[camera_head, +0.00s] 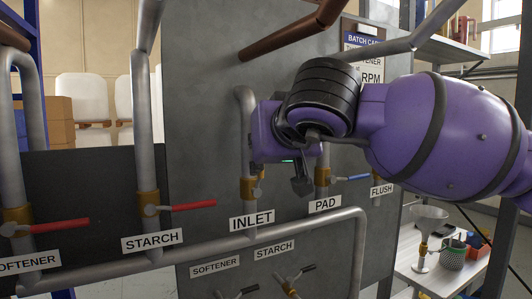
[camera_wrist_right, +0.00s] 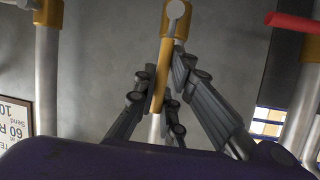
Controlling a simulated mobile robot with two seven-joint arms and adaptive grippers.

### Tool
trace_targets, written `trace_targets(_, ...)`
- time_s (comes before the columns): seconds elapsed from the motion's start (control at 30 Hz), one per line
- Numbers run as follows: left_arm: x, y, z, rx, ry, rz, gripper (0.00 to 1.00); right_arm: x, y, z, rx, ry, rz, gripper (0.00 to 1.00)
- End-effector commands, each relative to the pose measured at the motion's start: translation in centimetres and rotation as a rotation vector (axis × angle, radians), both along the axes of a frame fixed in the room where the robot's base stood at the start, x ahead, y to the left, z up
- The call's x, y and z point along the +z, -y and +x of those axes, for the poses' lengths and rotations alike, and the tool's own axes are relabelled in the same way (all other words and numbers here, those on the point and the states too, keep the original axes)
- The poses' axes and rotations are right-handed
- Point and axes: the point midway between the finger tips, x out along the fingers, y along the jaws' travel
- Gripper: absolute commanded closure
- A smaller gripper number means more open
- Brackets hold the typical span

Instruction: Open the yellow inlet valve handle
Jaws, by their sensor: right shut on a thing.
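The yellow inlet valve handle (camera_wrist_right: 161,76) shows in the right wrist view, hanging from its brass valve body (camera_wrist_right: 175,22) and running roughly in line with the pipe. My right gripper (camera_wrist_right: 160,100) has its dark fingers on either side of the handle and is shut on it. In the head view my right gripper (camera_head: 302,183) is in front of the panel, just right of the inlet pipe. The brass inlet valve body (camera_head: 250,188) shows above the INLET label (camera_head: 251,220). The handle is mostly hidden there by the gripper. My left gripper is not in view.
A red starch handle (camera_head: 193,206) and another red handle (camera_head: 62,225) stick out on the left. A blue pad handle (camera_head: 353,178) is to the right. A horizontal pipe (camera_head: 210,252) runs below. A small table (camera_head: 408,262) with a funnel stands at lower right.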

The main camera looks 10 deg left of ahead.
Motion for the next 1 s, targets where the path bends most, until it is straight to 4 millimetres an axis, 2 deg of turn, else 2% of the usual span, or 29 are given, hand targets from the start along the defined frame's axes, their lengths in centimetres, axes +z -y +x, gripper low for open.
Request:
trace_targets(0.37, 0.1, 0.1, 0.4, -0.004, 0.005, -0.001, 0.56, -0.3, 0.1, 0.1, -0.004, -0.003, -0.008, 1.00)
trace_targets(0.4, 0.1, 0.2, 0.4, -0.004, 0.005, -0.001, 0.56, -0.3, 0.1, 0.1, -0.004, -0.003, -0.008, 0.89)
trace_targets(0.53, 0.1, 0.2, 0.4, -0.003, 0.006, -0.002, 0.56, -0.3, 0.0, 0.1, -0.003, -0.002, -0.006, 0.72)
trace_targets(0.57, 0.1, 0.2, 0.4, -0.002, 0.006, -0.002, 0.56, -0.2, 0.0, 0.1, -0.003, -0.002, -0.006, 0.71)
trace_targets(0.87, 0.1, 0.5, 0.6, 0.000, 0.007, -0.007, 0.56, 0.0, 0.0, 0.0, -0.002, 0.002, -0.004, 0.71)
trace_targets(1.0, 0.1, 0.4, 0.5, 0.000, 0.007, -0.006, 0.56, 0.6, 0.5, -1.0, -0.001, 0.002, -0.003, 0.71)
